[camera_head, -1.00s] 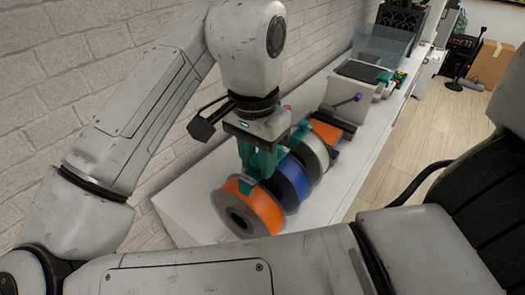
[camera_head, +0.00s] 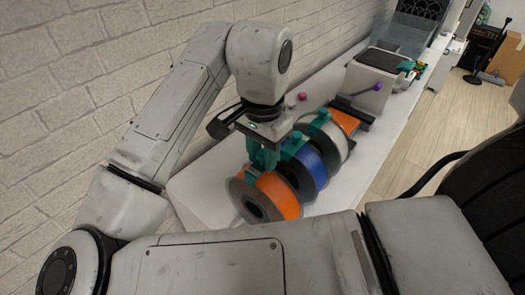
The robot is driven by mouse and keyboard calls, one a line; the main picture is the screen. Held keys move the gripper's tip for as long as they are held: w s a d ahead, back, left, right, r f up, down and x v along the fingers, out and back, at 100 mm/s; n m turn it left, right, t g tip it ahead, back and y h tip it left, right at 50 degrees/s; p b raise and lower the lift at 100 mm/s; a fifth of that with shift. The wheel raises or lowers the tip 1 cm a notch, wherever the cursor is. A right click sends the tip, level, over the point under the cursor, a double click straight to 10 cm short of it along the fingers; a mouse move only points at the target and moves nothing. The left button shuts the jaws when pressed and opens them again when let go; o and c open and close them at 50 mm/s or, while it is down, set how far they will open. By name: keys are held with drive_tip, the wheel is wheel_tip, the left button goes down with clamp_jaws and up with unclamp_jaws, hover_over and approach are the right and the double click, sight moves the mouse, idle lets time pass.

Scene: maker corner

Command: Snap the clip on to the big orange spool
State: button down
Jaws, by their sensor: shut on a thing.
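The big orange spool (camera_head: 284,192) stands on its rim at the near end of a row on the white bench. My gripper (camera_head: 263,160) points down over its top left edge, shut on a teal clip (camera_head: 251,176). The clip is at the spool's upper rim and is partly hidden by the similarly coloured fingers. I cannot tell whether it is seated on the rim. A blue spool (camera_head: 311,169) and a white spool (camera_head: 334,143) stand close behind, with teal clips at their tops.
A small pink ball (camera_head: 302,96) shows behind my gripper. The white bench (camera_head: 200,190) is bare at left, beside the brick wall (camera_head: 60,100).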

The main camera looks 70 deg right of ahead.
sight(263, 163)
drive_tip(key=shift+f, duration=0.6)
drive_tip(key=shift+f+b, duration=0.55)
drive_tip(key=shift+f, duration=0.7)
idle(2.3)
drive_tip(key=shift+c, duration=1.1)
unclamp_jaws()
drive_tip(key=shift+r, duration=0.1)
drive_tip(key=shift+r+p, duration=3.4)
drive_tip(key=shift+r, duration=0.05)
drive_tip(key=shift+s+f, duration=0.1)
